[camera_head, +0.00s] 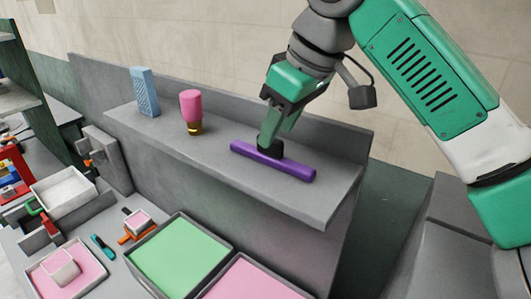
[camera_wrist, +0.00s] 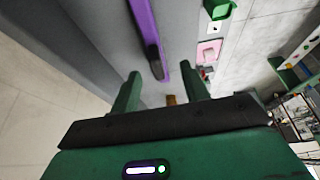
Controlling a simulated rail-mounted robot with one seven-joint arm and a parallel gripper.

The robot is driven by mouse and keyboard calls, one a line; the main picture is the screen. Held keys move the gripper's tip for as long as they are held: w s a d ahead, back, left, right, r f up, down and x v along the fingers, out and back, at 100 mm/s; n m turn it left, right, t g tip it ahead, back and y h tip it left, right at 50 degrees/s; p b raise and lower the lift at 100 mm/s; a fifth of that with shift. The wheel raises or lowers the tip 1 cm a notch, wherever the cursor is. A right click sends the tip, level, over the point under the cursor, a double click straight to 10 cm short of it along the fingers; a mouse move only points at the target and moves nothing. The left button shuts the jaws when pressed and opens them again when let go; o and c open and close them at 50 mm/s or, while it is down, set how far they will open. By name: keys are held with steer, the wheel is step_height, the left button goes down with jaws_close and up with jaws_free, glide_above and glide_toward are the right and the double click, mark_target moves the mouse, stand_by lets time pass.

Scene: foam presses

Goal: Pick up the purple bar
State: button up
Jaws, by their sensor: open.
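The purple bar (camera_head: 290,169) lies flat on a grey shelf (camera_head: 225,168), with a black piece (camera_head: 270,152) on it near its middle. The purple bar (camera_wrist: 141,18) also shows in the wrist view, running up from beyond my fingertips, with the black piece (camera_wrist: 154,62) on it. My gripper (camera_head: 267,142) is over the bar at the black piece, pointing down. In the wrist view my gripper (camera_wrist: 163,84) has its two green fingers apart, with nothing held between them. I cannot tell whether a fingertip touches the bar or the black piece.
A pink bottle with a gold base (camera_head: 191,110) and a blue block (camera_head: 145,92) stand left of the bar. A raised back wall (camera_head: 335,138) runs behind the shelf. Below are a green tray (camera_head: 180,256), a pink tray (camera_head: 255,280) and a white bin (camera_head: 64,192).

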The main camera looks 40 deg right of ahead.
mark_target(269, 154)
steer(key=x, duration=0.5)
steer(key=shift+w+d+f, duration=0.1)
steer(key=shift+w+d, duration=0.05)
steer(key=shift+w, duration=0.05)
jaws_close()
